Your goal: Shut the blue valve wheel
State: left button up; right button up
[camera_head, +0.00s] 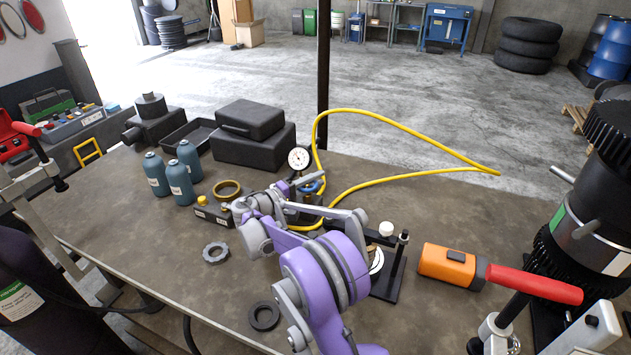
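The blue valve wheel (314,187) shows as a small blue rim near the middle of the bench, just below a round white dial gauge (299,158). A yellow hose (352,190) runs close by it. My purple and grey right arm reaches in from the bottom, and its gripper (297,188) is at the wheel's left side. The gripper and arm hide part of the wheel and its fitting. The fingers are too small and overlapped to tell whether they touch the wheel or are open. My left gripper is not in view.
Several teal bottles (180,182), a brass ring (227,189) and black cases (253,146) stand left of the arm. A grey gear ring (215,253) and a black ring (263,316) lie nearer. An orange tool (447,264) lies at right. The bench's back right is mostly clear.

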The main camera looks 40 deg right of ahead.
jog(key=a+b, duration=0.1)
jog(key=a, duration=1)
jog(key=shift+w, duration=0.15)
jog(key=shift+d, duration=0.1)
